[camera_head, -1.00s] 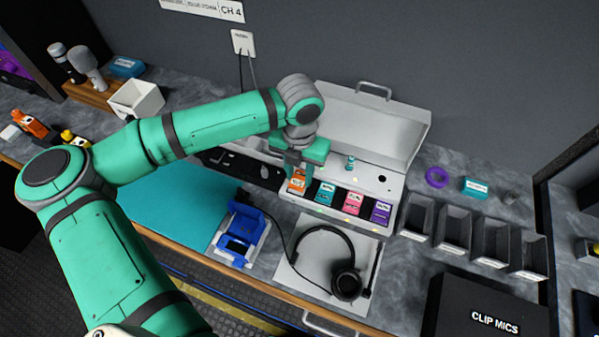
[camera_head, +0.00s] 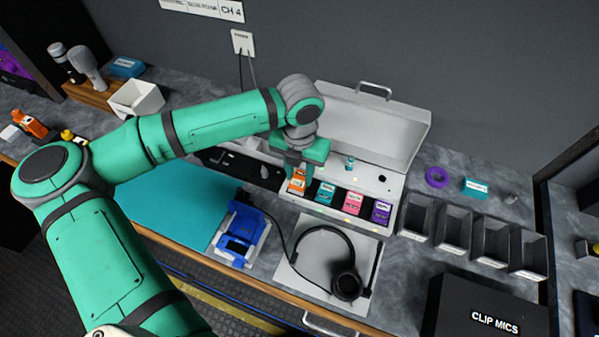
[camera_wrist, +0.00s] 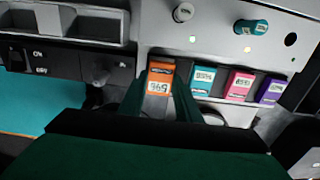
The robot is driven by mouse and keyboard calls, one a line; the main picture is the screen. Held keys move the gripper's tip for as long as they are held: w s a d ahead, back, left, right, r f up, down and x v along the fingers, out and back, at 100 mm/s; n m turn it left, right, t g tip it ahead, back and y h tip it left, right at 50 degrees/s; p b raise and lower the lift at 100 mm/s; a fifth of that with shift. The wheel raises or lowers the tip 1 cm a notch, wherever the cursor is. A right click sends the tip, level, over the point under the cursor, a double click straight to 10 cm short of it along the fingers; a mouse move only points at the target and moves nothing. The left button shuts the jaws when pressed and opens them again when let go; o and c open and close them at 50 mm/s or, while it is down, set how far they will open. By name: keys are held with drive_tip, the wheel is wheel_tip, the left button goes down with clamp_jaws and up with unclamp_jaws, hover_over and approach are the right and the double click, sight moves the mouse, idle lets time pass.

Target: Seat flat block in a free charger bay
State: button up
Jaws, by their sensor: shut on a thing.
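My gripper (camera_head: 292,177) is over the left end of the open white case (camera_head: 392,190). It is shut on the orange block (camera_head: 297,182), which shows between the green fingers in the wrist view (camera_wrist: 160,78). The orange block stands in line with a teal block (camera_head: 325,192), a pink block (camera_head: 352,202) and a purple block (camera_head: 381,211), each in a bay of the case. The fingers hide its sides, and I cannot tell whether it touches the bay floor. Small lights show on the panel behind the row.
The case lid (camera_head: 375,125) stands open behind. A blue cradle (camera_head: 241,238) and a headset (camera_head: 347,283) lie in front. Dark upright bins (camera_head: 455,228) stand to the right. A teal mat (camera_head: 175,205) on the left is clear.

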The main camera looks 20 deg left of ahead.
sight(299, 179)
drive_tip(key=shift+f, duration=0.75)
drive_tip(key=o, duration=1)
wheel_tip(299, 179, up, 11)
drive_tip(key=shift+w+f, duration=0.1)
idle(0.3)
